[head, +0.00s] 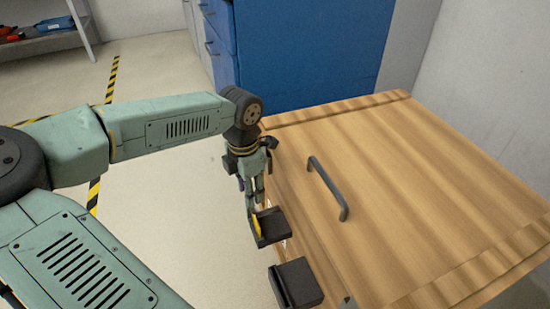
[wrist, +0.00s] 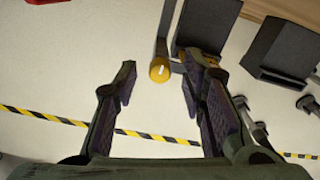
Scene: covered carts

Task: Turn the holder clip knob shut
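The yellow knob (wrist: 159,71) has a short white mark on its end and sits beside a black holder clip (wrist: 203,27) on the cart's side. In the head view, the yellow part (head: 256,226) shows at the left edge of the black holder (head: 273,227). My gripper (head: 252,201) points down just above the knob. In the wrist view, its two fingers are apart, and the knob appears between and slightly beyond their tips. I see no clear contact, and the exact gap in depth cannot be told.
The cart has a wooden lid (head: 420,190) with a dark grey handle (head: 328,187) close to the right of my gripper. A second black holder (head: 297,284) sits nearer on the same side. Open floor (head: 190,215) lies left; a blue cabinet (head: 310,50) stands behind.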

